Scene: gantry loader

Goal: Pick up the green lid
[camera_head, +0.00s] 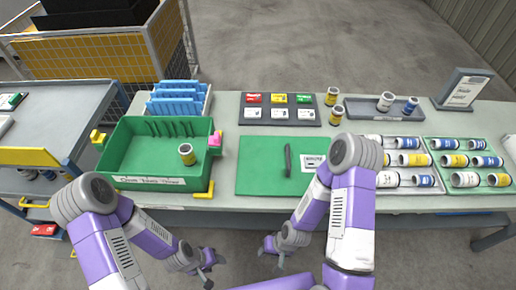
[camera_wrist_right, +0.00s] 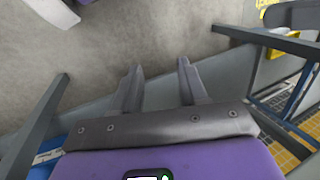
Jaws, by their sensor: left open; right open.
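The green lid (camera_head: 262,167) lies flat on the workbench, right of the green crate (camera_head: 132,143). A dark bar-shaped handle (camera_head: 288,158) stands at its middle, and a white label is at its right, partly behind my right arm. The crate is open and holds a yellow-banded can (camera_head: 187,154). My left gripper (camera_head: 208,270) is open and empty, low in front of the bench. My right gripper (camera_head: 272,250) is open and empty, in front of the bench edge, apart from the lid. Its spread fingers show in the right wrist view (camera_wrist_right: 157,75).
Behind the lid stands a tray (camera_head: 280,122) with coloured blocks. Racks of cans (camera_head: 445,142) fill the right of the bench. Blue dividers (camera_head: 178,98) stand behind the crate. A grey cart (camera_head: 62,108) is at the left. The floor before the bench is clear.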

